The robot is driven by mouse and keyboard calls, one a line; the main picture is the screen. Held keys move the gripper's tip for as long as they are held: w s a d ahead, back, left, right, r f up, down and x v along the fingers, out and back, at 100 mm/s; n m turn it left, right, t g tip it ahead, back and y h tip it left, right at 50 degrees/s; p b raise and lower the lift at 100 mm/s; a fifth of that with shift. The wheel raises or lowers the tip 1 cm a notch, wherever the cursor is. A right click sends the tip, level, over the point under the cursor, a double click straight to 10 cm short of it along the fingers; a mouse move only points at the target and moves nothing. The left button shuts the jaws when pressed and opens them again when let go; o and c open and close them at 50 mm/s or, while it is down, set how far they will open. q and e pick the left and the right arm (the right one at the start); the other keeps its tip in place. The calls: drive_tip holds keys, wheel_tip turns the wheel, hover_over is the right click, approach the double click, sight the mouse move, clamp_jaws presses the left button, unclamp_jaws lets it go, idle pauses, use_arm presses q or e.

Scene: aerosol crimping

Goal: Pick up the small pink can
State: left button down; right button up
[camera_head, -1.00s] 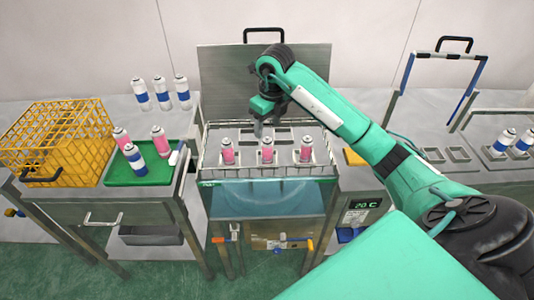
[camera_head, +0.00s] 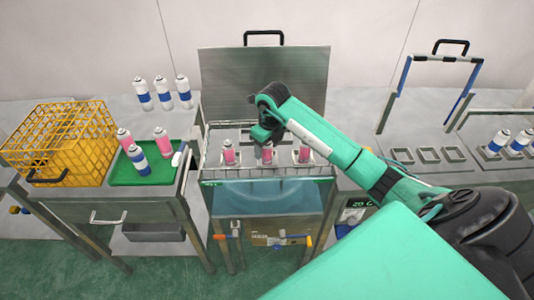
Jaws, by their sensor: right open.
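Three small pink cans with pale tops stand upright in a row in the open metal basin's rack: the left can (camera_head: 228,154), the middle can (camera_head: 267,156) and the right can (camera_head: 304,155). My right gripper (camera_head: 262,148) is open and points down at the middle can, its fingers at the can's upper part. I cannot tell whether they touch it. Two more pink cans (camera_head: 125,139) (camera_head: 161,141) are at the green tray (camera_head: 150,178) on the left, by a blue-and-white can (camera_head: 137,159). My left gripper is not in view.
A yellow crate (camera_head: 62,140) stands at far left. Several blue-and-white cans stand on the back-left counter (camera_head: 163,93) and in the right rack (camera_head: 516,143). The basin's raised lid (camera_head: 225,85) stands behind my right arm. Empty holders (camera_head: 428,155) lie right.

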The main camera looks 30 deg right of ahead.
drive_tip(key=shift+c, duration=0.3)
drive_tip(key=c, duration=1)
drive_tip(key=shift+c, duration=0.2)
drive_tip(key=shift+r, duration=0.1)
